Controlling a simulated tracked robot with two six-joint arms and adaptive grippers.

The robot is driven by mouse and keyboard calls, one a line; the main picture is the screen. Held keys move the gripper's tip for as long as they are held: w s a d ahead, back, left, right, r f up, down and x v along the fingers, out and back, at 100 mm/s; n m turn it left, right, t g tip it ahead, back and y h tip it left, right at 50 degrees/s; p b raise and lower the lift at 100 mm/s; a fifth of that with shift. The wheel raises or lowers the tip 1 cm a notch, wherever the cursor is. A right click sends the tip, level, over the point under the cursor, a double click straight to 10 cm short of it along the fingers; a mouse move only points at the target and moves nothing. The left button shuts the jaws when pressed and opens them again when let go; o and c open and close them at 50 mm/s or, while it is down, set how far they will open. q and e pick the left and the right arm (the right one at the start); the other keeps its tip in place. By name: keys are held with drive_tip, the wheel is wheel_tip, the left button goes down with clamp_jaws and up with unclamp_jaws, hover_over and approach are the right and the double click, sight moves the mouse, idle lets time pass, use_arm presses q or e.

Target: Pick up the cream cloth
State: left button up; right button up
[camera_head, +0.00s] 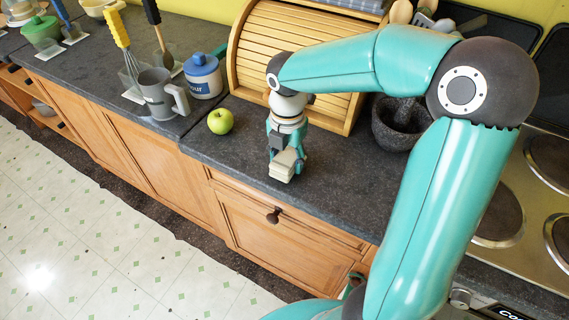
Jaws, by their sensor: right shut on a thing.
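The cream cloth (285,166) is a small folded, layered block at the fingertips of my right gripper (287,158). The gripper points down over the dark grey counter (232,165), close to its front edge, and is shut on the cloth. Whether the cloth is still touching the counter I cannot tell. The gripper's fingers hide part of the cloth. My left gripper is not in view.
A green apple (220,121) lies left of the gripper. A grey mug (161,95) and a blue-lidded jar (203,76) stand farther left. A wooden bread bin (262,50) is behind, with a dark mortar (396,128) and a hob (497,212) to the right.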

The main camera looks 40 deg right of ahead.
sight(286, 157)
wheel_tip(286, 157, up, 18)
drive_tip(key=p, duration=0.1)
drive_tip(key=shift+r, duration=0.2)
drive_tip(key=o, duration=0.6)
drive_tip(key=c, duration=0.8)
drive_tip(key=o, duration=0.7)
drive_tip(key=c, duration=0.8)
drive_tip(key=shift+w, duration=0.1)
